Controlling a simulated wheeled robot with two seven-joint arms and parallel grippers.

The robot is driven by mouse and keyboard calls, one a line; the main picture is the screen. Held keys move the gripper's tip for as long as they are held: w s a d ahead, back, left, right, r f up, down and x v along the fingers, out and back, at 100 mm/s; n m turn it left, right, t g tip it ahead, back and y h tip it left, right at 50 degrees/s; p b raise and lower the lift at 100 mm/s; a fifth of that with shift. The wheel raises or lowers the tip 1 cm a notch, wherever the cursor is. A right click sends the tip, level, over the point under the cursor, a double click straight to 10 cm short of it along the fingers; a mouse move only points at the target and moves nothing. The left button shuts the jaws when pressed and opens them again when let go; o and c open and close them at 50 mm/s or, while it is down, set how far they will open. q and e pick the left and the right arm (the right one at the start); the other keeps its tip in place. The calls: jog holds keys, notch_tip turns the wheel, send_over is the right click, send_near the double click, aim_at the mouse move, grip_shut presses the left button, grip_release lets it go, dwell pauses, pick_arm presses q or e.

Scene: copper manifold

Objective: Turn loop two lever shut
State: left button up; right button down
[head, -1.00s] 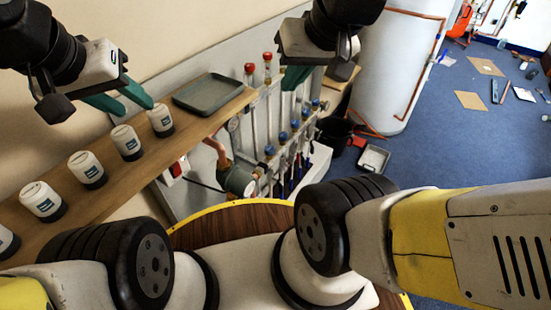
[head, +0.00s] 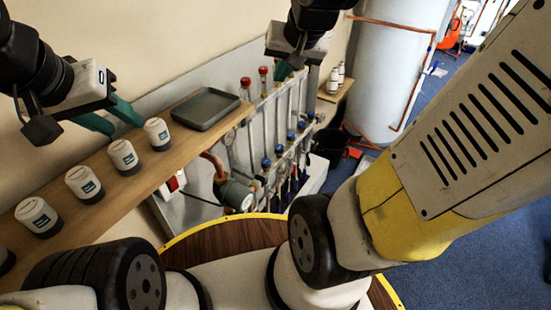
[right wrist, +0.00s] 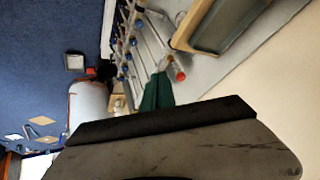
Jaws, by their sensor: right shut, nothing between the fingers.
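The copper manifold (head: 262,160) stands against the wall, with upright clear tubes, red caps (head: 246,82), blue caps (head: 279,149) and small levers low down. Which lever belongs to loop two I cannot tell. My right gripper (head: 285,70) is shut and empty, by the manifold's upper end just right of the red caps, and hides part of it. In the right wrist view its green fingers (right wrist: 157,92) lie together beside a red cap (right wrist: 180,75), with the blue-capped row beyond. My left gripper (head: 112,119) is open and empty above the wooden shelf.
The wooden shelf (head: 170,168) carries several white pots (head: 123,156) and a grey tray (head: 206,108). A pump with a round face (head: 236,195) sits at the manifold's near end. A white cylinder (head: 390,60) stands behind. Blue floor is open at right.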

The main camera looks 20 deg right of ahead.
jog(key=w+d+f+m+h, duration=0.1)
jog(key=w+d+f+m, duration=0.3)
jog(key=w, duration=0.6)
jog(key=m+t, duration=0.1)
send_over(287, 187)
jog(key=s, duration=0.2)
notch_tip(287, 187, down, 8)
jog(key=w+d+f+m+t+h, duration=0.1)
jog(key=w+d+f+m, duration=0.15)
jog(key=f, duration=0.55)
jog(key=w+d+f+m, duration=0.2)
jog(key=w+d+f, duration=0.2)
jog(key=f, duration=0.4)
jog(key=s+d+f+m+t, duration=0.1)
jog(key=s+d+f+m, duration=0.15)
jog(key=f, duration=0.85)
jog(key=s+d+f+m+t, duration=0.1)
jog(key=f+m, duration=0.2)
jog(key=f, duration=0.9)
jog(key=s+a+f+m+t, duration=0.1)
jog(key=s+a+f+m, duration=0.2)
jog(key=s+f, duration=0.35)
jog(key=s+a+f+m+t, duration=0.1)
jog(key=s+a+f+m, duration=0.1)
jog(key=s+f, duration=0.45)
jog(key=w+a+f, duration=0.3)
jog(key=w+f, duration=0.1)
jog(key=w, duration=0.5)
jog(key=shift+w+a, duration=0.2)
jog(key=shift+w, duration=0.15)
